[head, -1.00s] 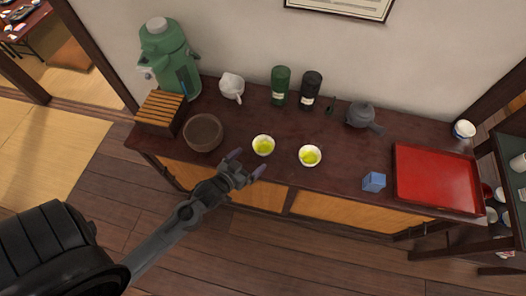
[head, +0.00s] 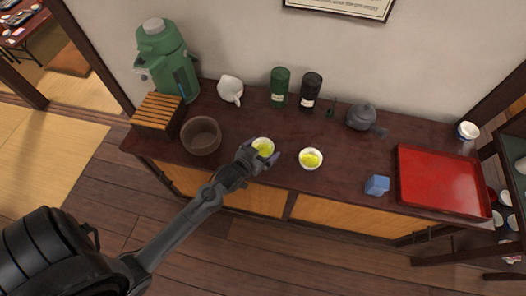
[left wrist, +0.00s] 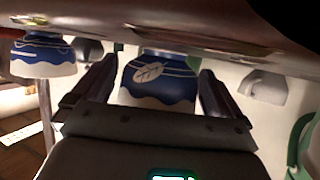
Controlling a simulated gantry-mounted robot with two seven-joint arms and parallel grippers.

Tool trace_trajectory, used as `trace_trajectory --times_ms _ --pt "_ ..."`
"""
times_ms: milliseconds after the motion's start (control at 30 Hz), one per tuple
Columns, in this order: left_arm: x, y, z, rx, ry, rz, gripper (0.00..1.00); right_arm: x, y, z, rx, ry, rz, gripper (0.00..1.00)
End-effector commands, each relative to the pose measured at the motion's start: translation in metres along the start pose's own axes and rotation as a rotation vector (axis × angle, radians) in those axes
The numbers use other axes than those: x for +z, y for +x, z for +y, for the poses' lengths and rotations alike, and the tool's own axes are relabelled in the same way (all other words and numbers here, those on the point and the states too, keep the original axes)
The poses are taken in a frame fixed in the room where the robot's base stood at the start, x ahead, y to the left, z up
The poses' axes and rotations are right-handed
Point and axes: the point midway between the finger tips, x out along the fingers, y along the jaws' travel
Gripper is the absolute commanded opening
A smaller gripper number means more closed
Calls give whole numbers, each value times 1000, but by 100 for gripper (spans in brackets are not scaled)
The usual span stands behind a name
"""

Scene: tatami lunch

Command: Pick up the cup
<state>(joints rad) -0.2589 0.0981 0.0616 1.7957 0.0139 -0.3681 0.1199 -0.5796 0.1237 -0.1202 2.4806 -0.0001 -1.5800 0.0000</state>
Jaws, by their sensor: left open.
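Two cups of green tea stand on the dark wooden counter (head: 330,140). The left cup (head: 263,144) is at my left gripper (head: 262,154), and the right cup (head: 311,159) stands a little to its right. My left gripper is open, with its fingers on either side of the left cup. In the left wrist view, which looks upside down, this blue and white cup with a leaf mark (left wrist: 158,82) shows between the fingers, apart from both. The other cup (left wrist: 42,55) shows at the left there. My right gripper is out of view.
A brown bowl (head: 201,136), slatted wooden box (head: 157,113) and green dispenser (head: 165,60) stand left. Behind are a white pitcher (head: 230,89), green canister (head: 279,87), black canister (head: 310,93) and dark teapot (head: 362,117). A blue block (head: 377,185) and red tray (head: 443,181) are right.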

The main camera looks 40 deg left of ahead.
Motion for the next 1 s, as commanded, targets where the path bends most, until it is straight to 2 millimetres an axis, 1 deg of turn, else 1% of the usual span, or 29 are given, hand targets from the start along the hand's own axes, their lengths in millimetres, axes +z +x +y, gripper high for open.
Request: trace_trajectory --times_ms 200,233,500,567,1000 --pt "0 1 0 0 0 0 100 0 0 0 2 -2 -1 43" --pt "0 1 0 0 0 0 98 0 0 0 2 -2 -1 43" --pt "0 1 0 0 0 0 57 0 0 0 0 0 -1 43" --pt "0 1 0 0 0 0 49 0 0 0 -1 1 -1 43" --pt "-3 0 0 0 0 2 49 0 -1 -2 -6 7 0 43"
